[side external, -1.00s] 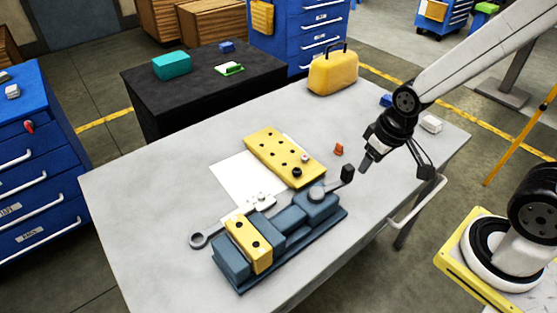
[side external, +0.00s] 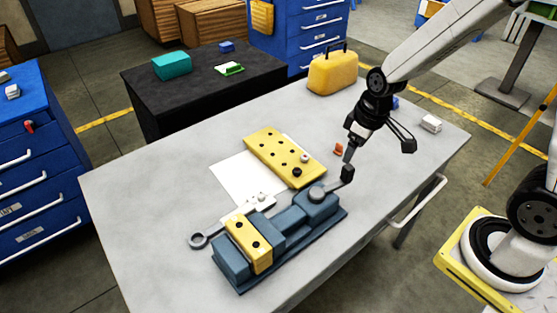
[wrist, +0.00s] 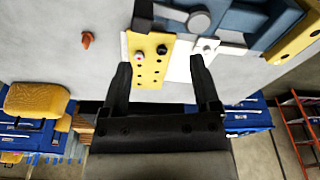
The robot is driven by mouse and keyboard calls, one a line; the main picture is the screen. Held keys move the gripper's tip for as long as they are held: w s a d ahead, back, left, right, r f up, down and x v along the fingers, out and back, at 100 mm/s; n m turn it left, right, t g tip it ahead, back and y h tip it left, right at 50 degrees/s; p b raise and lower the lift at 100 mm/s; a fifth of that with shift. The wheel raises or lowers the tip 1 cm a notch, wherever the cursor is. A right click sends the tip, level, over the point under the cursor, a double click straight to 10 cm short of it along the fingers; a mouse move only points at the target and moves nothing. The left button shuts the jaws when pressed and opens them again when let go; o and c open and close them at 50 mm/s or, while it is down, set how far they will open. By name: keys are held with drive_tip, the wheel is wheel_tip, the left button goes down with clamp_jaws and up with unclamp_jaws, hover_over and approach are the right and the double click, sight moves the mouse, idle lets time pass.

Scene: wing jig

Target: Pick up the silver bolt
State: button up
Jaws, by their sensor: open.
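My gripper (side external: 348,152) is open, with nothing visible between its fingers. It hangs above the table near the vise handle. In the wrist view its two fingers (wrist: 160,64) stand wide apart, with the yellow drilled plate (wrist: 150,72) seen between them. A small silver bolt-like piece (wrist: 207,50) shows near the right fingertip, over a white surface. In the side view, small silver pieces (side external: 259,196) lie by the vise; which one is the bolt is hard to tell. The yellow plate (side external: 270,148) bears a pale round piece (side external: 305,158) and a black one (side external: 297,172).
The blue-grey vise (side external: 290,235) with a yellow drilled block (side external: 247,243) stands at the table's front. A wrench (side external: 205,238) lies beside it. A small orange piece (side external: 338,149) is close to my gripper. A yellow case (side external: 333,74) stands at the back. The table's left side is clear.

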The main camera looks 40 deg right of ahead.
drive_tip(key=w+d+f+n+y, duration=0.25)
drive_tip(key=w+n, duration=0.25)
drive_tip(key=w, duration=0.4)
drive_tip(key=n+g+y, duration=0.1)
drive_tip(key=n, duration=0.5)
approach(306, 156)
drive_tip(key=shift+w+f+n+y, duration=0.25)
drive_tip(key=shift+f+n, duration=0.25)
drive_tip(key=shift+f, duration=0.25)
drive_tip(key=shift+a+f, duration=0.1)
drive_tip(key=shift+x, duration=1.25)
drive_tip(key=shift+s, duration=0.1)
drive_tip(key=shift+s+x, duration=0.2)
drive_tip(key=shift+x, duration=2.4)
drive_tip(key=shift+w, duration=0.1)
